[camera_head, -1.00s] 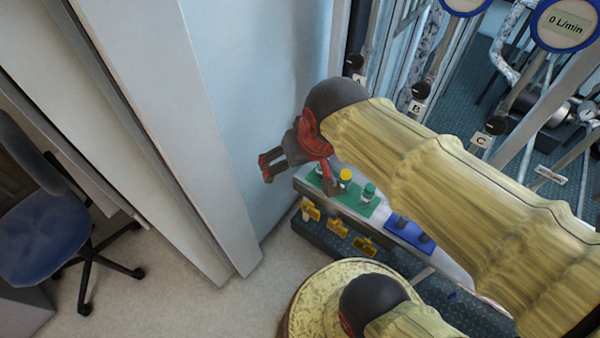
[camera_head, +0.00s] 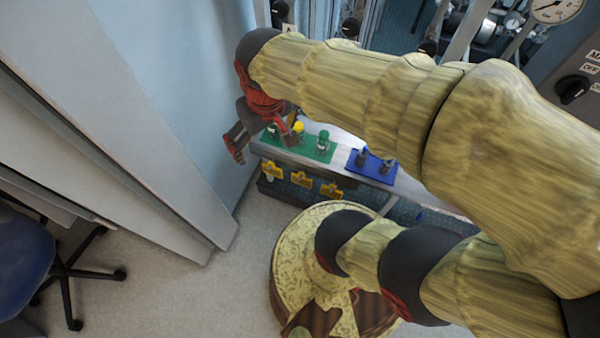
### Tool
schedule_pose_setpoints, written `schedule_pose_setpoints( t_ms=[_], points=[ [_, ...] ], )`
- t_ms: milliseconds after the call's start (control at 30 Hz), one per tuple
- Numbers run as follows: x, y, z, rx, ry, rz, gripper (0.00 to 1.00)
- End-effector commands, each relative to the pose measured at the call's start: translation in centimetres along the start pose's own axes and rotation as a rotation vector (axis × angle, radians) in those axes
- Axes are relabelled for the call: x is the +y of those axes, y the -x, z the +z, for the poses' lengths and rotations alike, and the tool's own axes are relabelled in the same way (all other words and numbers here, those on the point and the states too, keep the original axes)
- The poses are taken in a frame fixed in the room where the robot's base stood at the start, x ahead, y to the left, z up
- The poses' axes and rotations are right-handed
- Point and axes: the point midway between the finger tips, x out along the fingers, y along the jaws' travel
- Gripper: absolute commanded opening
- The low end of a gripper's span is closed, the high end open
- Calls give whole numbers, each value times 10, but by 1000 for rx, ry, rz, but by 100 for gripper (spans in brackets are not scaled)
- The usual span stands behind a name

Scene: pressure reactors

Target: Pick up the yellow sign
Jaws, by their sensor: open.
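Three yellow signs hang in a row on the front of the bench: a left one (camera_head: 271,171), a middle one (camera_head: 301,179) and a right one (camera_head: 331,191). Which of them the task means, I cannot tell. My gripper (camera_head: 236,148) is at the bench's left end, up and to the left of the left sign. Its jaws are open, with nothing seen between them. It is apart from the signs in the picture.
On the bench, a green plate (camera_head: 312,148) carries several small bottles, one with a yellow cap (camera_head: 298,127). A blue tray (camera_head: 372,166) with dark items is to its right. A pale panel (camera_head: 150,110) rises at the left. A blue chair (camera_head: 22,262) stands lower left.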

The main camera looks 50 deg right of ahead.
Motion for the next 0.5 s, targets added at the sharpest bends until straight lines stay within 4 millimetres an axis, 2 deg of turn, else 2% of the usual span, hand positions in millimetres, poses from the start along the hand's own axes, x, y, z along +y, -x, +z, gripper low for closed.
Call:
schedule_pose_setpoints(
  t_ms=[33, 200, 500],
  points=[
    [7, -13, 0, -54, -25, 3, 95],
    [26, -55, -2, -182, -101, 5, 95],
    [61, -137, -1, -352, -266, -1, 95]
  ],
)
